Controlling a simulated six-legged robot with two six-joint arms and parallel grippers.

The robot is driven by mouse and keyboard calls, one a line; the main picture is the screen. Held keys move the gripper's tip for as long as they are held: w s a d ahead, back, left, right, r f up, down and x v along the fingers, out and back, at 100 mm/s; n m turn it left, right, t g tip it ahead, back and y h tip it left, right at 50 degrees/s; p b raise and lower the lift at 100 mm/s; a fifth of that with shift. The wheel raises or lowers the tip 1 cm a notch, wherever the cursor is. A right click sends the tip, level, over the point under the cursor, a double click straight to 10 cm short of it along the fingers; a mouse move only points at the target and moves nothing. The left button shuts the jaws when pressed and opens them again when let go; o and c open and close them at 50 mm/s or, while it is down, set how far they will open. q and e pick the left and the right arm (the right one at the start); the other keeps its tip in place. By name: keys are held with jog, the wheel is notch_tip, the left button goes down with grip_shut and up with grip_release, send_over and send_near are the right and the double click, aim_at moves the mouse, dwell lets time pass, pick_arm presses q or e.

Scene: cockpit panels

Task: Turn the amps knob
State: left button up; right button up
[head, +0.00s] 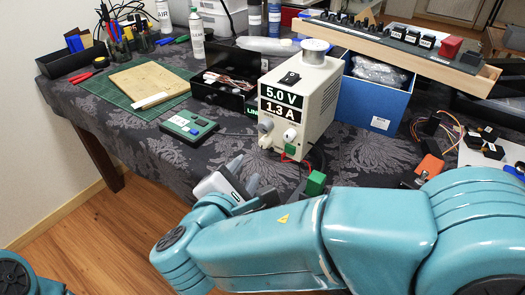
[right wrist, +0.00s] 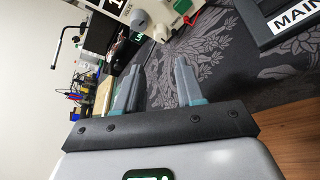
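The white power supply (head: 302,100) stands near the table's front edge, its display reading 5.0 V and 1.3 A. Its front has a grey knob (head: 265,125), a pale knob (head: 290,135) and a lower knob or terminal (head: 265,142); I cannot read which is for amps. In the right wrist view a round grey knob (right wrist: 140,20) shows beyond the fingers. My right gripper (head: 246,172) is in front of and below the supply, apart from the knobs. Its fingers (right wrist: 158,70) are spread with nothing between them. My left gripper is out of view.
A green device (head: 188,125) and an open black box (head: 225,85) lie left of the supply. A green block (head: 315,183) hangs on leads near my right arm. A blue box (head: 375,100) stands behind right. Patterned cloth covers the table.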

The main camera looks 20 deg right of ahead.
aim_at(263, 145)
jog(key=b+x, duration=0.2)
jog(key=x, duration=1)
jog(key=shift+w+d, duration=0.25)
grip_shut()
